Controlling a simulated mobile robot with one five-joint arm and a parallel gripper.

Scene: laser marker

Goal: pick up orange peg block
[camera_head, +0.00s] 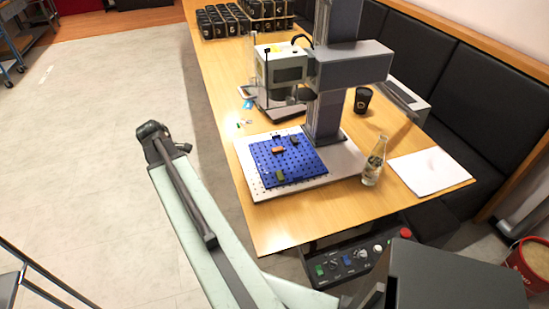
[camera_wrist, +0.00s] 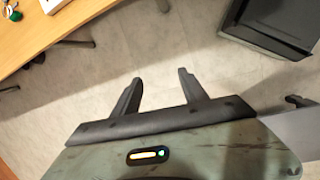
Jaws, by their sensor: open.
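The orange peg block (camera_head: 278,150) is a small piece on the blue pegboard (camera_head: 290,166) under the laser marker (camera_head: 325,80) in the head view. A dark block (camera_head: 294,139) lies to its upper right and an olive-green block (camera_head: 280,176) lies nearer the front of the board. In the wrist view, my gripper (camera_wrist: 159,84) is open and empty, with its two dark fingers apart over the floor. The wrist view does not show the orange block. In the head view my arm extends over the floor left of the table, well away from the board.
A control box (camera_head: 350,262) sits below the front edge. The laser marker's head overhangs the area behind the board.

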